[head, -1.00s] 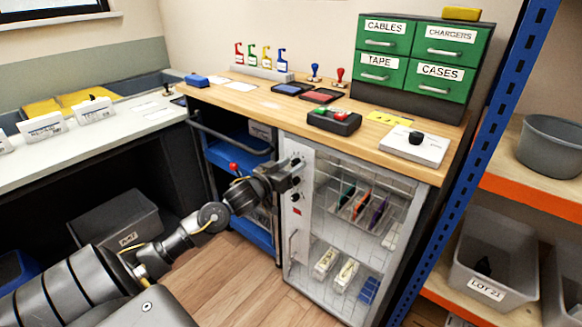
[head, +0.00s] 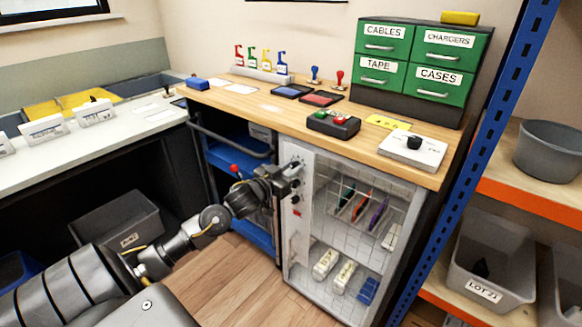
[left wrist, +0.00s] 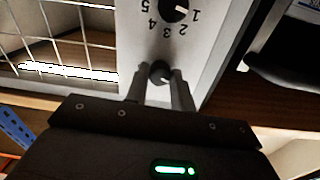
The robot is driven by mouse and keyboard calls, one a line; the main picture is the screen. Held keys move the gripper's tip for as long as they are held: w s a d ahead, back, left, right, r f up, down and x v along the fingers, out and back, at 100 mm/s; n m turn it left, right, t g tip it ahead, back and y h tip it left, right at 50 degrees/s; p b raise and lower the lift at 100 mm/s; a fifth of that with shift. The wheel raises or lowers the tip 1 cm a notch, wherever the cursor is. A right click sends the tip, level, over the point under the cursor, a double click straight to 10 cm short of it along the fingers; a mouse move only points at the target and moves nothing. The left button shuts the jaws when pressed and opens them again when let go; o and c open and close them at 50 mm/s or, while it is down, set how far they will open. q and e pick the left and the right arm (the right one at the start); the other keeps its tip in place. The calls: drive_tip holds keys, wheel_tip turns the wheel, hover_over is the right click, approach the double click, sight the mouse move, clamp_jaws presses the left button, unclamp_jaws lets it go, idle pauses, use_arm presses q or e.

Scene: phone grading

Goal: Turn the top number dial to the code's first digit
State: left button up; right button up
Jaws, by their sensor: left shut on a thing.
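A pale control panel (head: 298,228) runs down the left side of the mesh-fronted cabinet. My left gripper (head: 297,168) is at the panel's upper part. In the left wrist view, the left gripper's fingers (left wrist: 160,88) are shut on a small dark dial knob (left wrist: 161,72), one on each side. This looks like the top dial; the fingers hide part of it. Another dark dial (left wrist: 175,8) has a white pointer mark and upside-down digits 1 to 5 around it. A yellow note (head: 388,122) on the worktop has dark marks too small to read. My right gripper is out of view.
The cabinet's mesh door (head: 352,225) is shut, with coloured items inside. The wooden worktop (head: 245,106) above holds stamps, ink pads, a red-and-green button box (head: 333,123) and a white box (head: 412,150). A blue rack post (head: 487,150) stands on the right.

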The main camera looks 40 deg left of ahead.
use_arm(q)
drive_tip(key=m+p, duration=0.1)
drive_tip(key=m, duration=0.1)
drive_tip(key=shift+m, duration=0.4)
drive_tip(key=m+p, duration=0.1)
drive_tip(key=m, duration=0.1)
drive_tip(key=shift+m, duration=0.4)
drive_tip(key=m+p, duration=0.1)
drive_tip(key=m, duration=0.1)
drive_tip(key=shift+m, duration=0.3)
drive_tip(key=m, duration=0.2)
drive_tip(key=shift+m, duration=0.3)
drive_tip(key=m+p, duration=0.1)
drive_tip(key=m, duration=0.8)
drive_tip(key=shift+d+m+y, duration=0.1)
drive_tip(key=shift+m+y, duration=0.2)
drive_tip(key=shift+m, duration=0.1)
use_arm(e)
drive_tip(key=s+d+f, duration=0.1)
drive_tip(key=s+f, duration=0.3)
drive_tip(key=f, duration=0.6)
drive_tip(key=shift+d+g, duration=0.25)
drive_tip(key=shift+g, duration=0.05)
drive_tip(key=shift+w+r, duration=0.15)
